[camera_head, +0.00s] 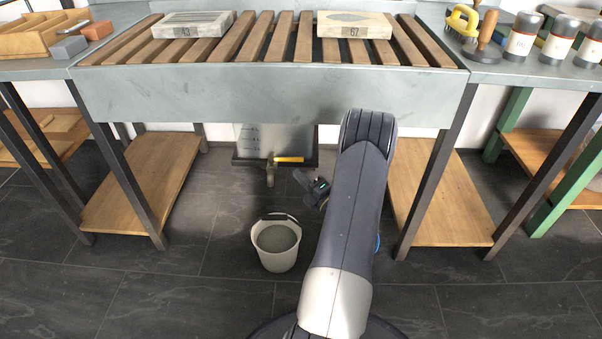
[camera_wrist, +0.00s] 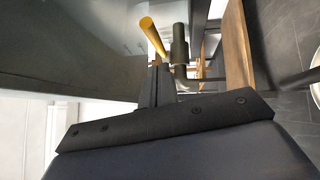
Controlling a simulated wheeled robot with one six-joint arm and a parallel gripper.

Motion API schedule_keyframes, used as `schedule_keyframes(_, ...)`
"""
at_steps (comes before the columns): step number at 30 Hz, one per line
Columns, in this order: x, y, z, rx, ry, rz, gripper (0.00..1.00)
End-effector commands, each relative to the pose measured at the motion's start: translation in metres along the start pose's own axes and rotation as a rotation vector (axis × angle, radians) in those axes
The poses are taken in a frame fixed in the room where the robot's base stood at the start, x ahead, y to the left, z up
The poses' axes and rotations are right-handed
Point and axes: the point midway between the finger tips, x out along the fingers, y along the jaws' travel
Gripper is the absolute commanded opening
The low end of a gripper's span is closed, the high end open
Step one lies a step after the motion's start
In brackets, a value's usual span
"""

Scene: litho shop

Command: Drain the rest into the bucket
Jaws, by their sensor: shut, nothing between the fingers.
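The pale bucket (camera_head: 288,262) stands upright on the floor under the sink, with grey contents well up inside and its dark handle at the back rim. The tap's yellow lever (camera_head: 289,159) lies level, pointing right. My gripper (camera_head: 304,180) is right of the spout, just below the lever, partly hidden by my arm. In the wrist view my shut, empty fingers (camera_wrist: 158,75) point toward the yellow lever (camera_wrist: 152,34) and the dark spout pipe (camera_wrist: 180,52). I cannot tell whether they touch.
The sink trough (camera_head: 270,95) overhangs the tap, with slats and two stones marked 43 (camera_head: 194,30) and 67 (camera_head: 352,31) on top. Table legs and low wooden shelves (camera_head: 150,180) flank the space. The floor around the bucket is clear.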

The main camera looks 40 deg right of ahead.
Motion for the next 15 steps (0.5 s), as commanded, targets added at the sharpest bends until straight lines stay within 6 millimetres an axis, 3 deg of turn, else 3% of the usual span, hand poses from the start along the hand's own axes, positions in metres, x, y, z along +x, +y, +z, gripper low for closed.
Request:
schedule_keyframes(6, -0.053, 0.002, 0.004, 0.006, -0.003, -0.003, 0.00)
schedule_keyframes(15, -0.094, -0.001, 0.006, 0.003, 0.002, -0.001, 0.00)
